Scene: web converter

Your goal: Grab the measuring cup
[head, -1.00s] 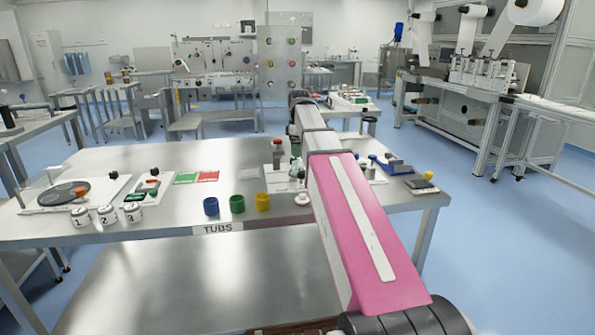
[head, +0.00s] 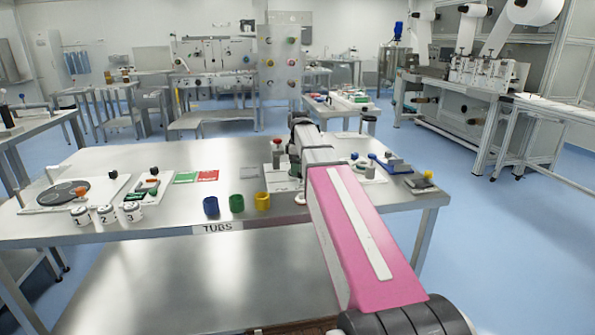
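I cannot make out a measuring cup for certain. A blue cup (head: 211,206), a green cup (head: 237,203) and a yellow cup (head: 263,201) stand in a row at the table's front edge, above a "TUBS" label. Three white numbered cups (head: 106,214) stand farther left. My pink and grey arm reaches forward over the right half of the table. Its far end is small and mixes with the items behind it, so I cannot make out my gripper's fingers or anything held. A small white item (head: 301,197) shows partly beside the arm.
The steel table (head: 150,240) holds a white board with a dark disc (head: 62,194) at left, green (head: 186,178) and red (head: 208,176) cards, and a blue item (head: 396,166) at right. The table's back middle is clear. Machines stand farther back; blue floor is free at right.

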